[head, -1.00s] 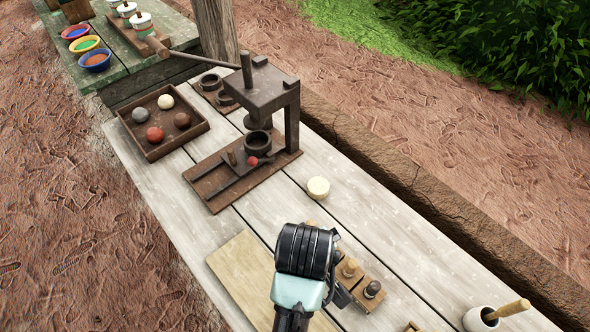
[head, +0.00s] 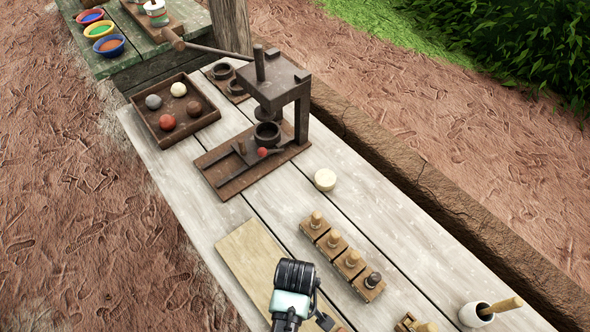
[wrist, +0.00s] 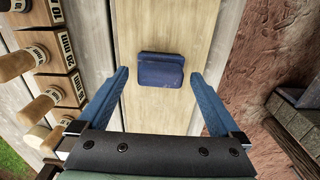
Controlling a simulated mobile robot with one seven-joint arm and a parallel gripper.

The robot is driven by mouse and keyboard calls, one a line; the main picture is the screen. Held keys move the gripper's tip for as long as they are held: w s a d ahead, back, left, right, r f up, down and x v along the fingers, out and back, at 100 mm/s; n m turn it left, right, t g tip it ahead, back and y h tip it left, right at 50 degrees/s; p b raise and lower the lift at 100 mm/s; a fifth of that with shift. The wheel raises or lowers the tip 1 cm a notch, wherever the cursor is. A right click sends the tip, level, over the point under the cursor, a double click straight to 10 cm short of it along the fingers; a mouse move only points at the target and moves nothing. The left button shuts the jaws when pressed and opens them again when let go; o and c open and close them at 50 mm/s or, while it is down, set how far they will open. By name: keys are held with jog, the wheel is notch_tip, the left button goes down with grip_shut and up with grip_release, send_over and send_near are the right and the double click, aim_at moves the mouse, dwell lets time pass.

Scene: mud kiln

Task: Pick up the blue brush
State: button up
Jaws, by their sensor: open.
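A small dark blue block-shaped thing (wrist: 161,70), which looks like the blue brush, lies on the pale wooden board in the wrist view. Its bristles cannot be made out. My gripper (wrist: 159,76) is open, with one blue finger on each side of it and clear gaps between. I cannot tell how high the fingertips are above the board. In the head view my arm's end is over the board at the bottom, and the brush cannot be seen there.
The pale board (head: 247,253) lies on the plank table. Several wooden blocks with knobs (head: 333,240) stand in a row beside it, marked in mm. Farther off are a press (head: 277,92), a tray of balls (head: 155,127) and a pale disc (head: 325,179). A white pot (head: 473,315) stands front right.

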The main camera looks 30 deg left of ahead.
jog(key=shift+f, duration=1.75)
jog(key=shift+c, duration=0.2)
jog(key=c, duration=1.2)
jog(key=shift+o, duration=0.2)
jog(key=shift+r, duration=0.1)
notch_tip(320, 180, up, 10)
jog(key=shift+f, duration=0.1)
